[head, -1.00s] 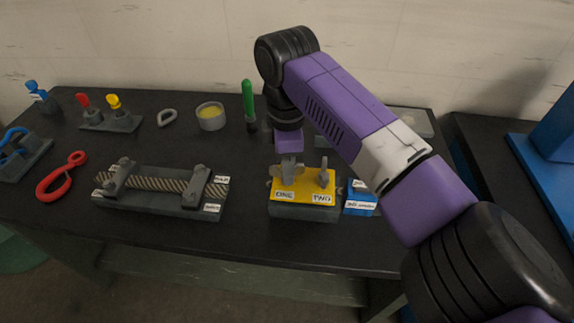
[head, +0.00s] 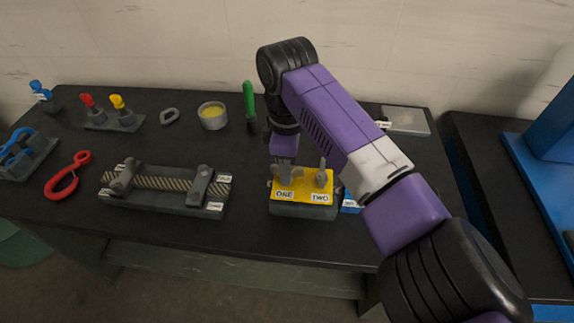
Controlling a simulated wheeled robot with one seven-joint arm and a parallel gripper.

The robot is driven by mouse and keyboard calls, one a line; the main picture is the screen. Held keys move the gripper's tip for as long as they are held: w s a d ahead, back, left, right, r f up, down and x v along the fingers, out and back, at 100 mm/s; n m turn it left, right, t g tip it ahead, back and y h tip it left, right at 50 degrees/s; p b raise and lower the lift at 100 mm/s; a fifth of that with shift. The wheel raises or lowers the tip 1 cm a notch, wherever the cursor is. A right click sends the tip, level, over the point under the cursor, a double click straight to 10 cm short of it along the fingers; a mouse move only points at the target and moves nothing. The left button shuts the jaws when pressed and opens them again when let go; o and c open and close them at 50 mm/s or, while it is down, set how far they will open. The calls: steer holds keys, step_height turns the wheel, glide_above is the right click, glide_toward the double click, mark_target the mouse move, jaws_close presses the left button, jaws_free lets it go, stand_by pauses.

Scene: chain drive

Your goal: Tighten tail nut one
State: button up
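The yellow-topped block (head: 302,198) stands near the table's front edge, with labels ONE and TWO on its face. Tail nut one (head: 285,175) is a grey winged nut standing above the ONE label. Tail nut two (head: 321,175) is a similar grey piece above the TWO label, seen nearly edge-on. My gripper (head: 284,158) points down directly over nut one, its purple end at or just above the nut's wings. The fingers are too small and hidden to tell whether they are open or grip the nut.
A grey fixture with a rope-like bar (head: 162,184) lies left of the block. A blue box (head: 351,203) sits close to its right, partly behind my arm. Table between fixture and block is clear.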

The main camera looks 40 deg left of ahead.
steer(key=shift+r, duration=0.15)
step_height(320, 180, up, 8)
steer(key=shift+f+b, duration=0.2)
steer(key=shift+b, duration=0.3)
stand_by(0.5)
